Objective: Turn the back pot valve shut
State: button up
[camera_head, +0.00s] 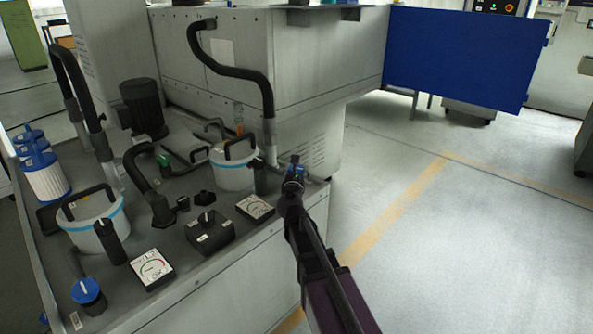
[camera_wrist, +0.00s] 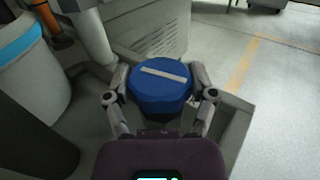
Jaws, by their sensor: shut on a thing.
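The back pot valve has a blue knob (camera_wrist: 158,96) with a white bar on top. In the wrist view the bar lies nearly crosswise, its right end slightly lower. My gripper (camera_wrist: 160,84) is shut on this knob, one finger on each side. In the head view my gripper (camera_head: 294,178) is at the right end of the bench, and only a little blue of the knob (camera_head: 298,169) shows there. The back pot (camera_head: 232,172), white with a blue band, stands left of it and also shows in the wrist view (camera_wrist: 32,70).
The front pot (camera_head: 90,236) and another blue knob (camera_head: 88,292) are at the left. Two dial gauges (camera_head: 152,269) (camera_head: 255,206) and a black switch box (camera_head: 210,232) stand on the bench. A black hose (camera_head: 225,68) arches behind the back pot. Open floor (camera_head: 420,240) lies right.

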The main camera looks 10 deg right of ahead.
jog(key=shift+w+m+h, duration=0.1)
jog(key=shift+m+h, duration=0.3)
jog(key=shift+h, duration=0.2)
jog(key=o, duration=1)
jog(key=shift+o, duration=0.2)
jog(key=shift+r+v, duration=0.1)
jog(key=shift+v, duration=2.95)
jog(key=shift+r+v, duration=0.15)
jog(key=shift+v, duration=2.85)
